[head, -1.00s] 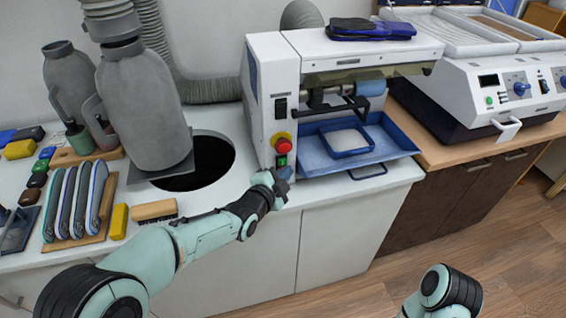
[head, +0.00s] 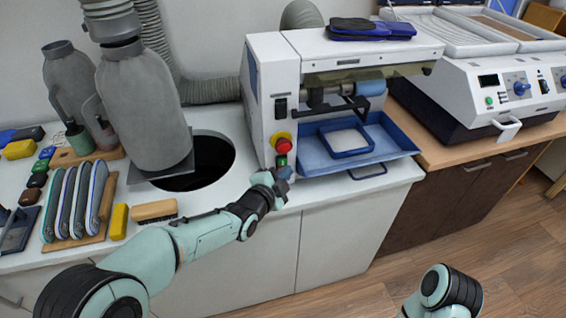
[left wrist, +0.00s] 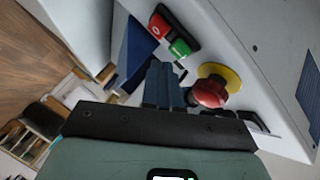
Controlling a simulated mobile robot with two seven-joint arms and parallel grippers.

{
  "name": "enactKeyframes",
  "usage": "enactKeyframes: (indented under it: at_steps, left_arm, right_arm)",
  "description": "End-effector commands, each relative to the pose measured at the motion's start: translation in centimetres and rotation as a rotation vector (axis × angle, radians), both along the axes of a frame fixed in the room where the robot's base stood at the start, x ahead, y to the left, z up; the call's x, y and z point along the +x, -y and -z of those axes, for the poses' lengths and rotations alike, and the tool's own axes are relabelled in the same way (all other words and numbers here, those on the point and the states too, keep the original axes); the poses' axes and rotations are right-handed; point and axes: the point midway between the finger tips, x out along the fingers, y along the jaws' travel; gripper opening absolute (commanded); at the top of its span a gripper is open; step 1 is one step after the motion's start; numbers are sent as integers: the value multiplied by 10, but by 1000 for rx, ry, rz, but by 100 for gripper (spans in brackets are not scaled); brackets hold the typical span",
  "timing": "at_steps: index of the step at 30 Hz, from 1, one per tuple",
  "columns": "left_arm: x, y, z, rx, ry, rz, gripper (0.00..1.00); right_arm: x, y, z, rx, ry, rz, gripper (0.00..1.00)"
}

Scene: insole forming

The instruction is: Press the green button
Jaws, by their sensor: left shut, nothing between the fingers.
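The green button (head: 282,160) is on the front of the white pressing machine (head: 272,85), just below the red mushroom button (head: 284,146). In the left wrist view the green button (left wrist: 180,48) sits beside a red one (left wrist: 159,25) on a dark plate. My left gripper (head: 286,173) is shut and empty, just below and in front of the green button. In the left wrist view its fingertips (left wrist: 163,64) are close to the green button; I cannot tell whether they touch. My right gripper is not in view.
The red mushroom button on its yellow base (left wrist: 221,75) is close beside my left fingers. A blue tray (head: 395,145) juts out right of the buttons. A wooden brush (head: 154,210) and a yellow block (head: 119,222) lie on the counter near my left arm.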

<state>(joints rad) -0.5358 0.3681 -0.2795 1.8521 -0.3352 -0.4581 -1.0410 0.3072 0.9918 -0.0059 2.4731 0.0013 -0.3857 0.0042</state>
Motion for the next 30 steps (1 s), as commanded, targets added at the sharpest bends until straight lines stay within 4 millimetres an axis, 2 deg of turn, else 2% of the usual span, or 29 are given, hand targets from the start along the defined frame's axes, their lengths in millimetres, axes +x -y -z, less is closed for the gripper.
enactKeyframes:
  at_steps: [30]
  left_arm:
    - [10, -3, 0, 0, 0, 0, 0]
  right_arm:
    - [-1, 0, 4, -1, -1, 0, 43]
